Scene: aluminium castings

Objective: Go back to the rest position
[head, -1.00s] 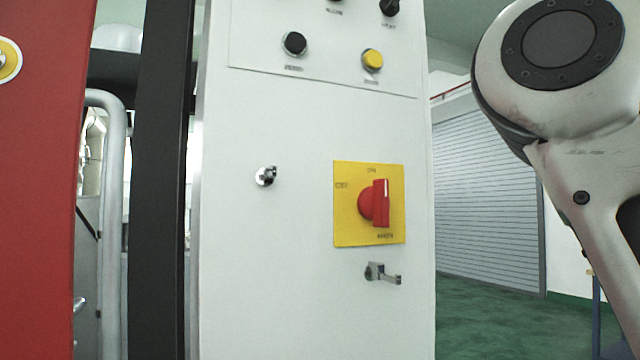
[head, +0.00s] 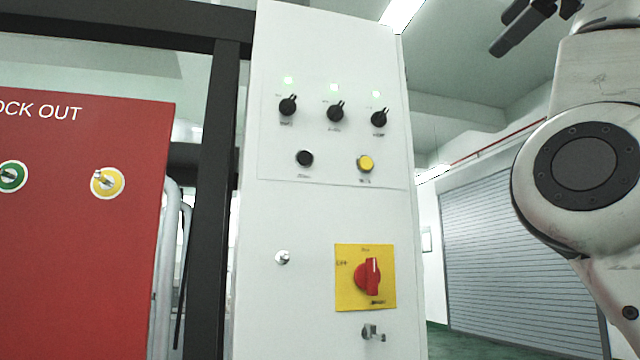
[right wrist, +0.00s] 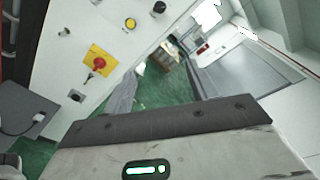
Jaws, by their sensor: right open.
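My right gripper (head: 530,22) is at the top right of the head view, raised beside the control cabinet and apart from it. Its dark fingers are spread, with nothing seen between them. In the right wrist view, my gripper body fills the bottom. The white control cabinet (head: 310,220) stands upright in the middle of the head view. It carries a red rotary switch on a yellow plate (head: 348,297), several black knobs, a yellow button (head: 365,163) and a small metal latch (head: 373,333). My left gripper is not in view.
A red lockout board (head: 80,250) stands at the left. A black frame post (head: 213,200) is beside the cabinet. A grey roller shutter (head: 530,270) is behind at the right. The right wrist view shows open green floor (right wrist: 165,88) beyond the cabinet.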

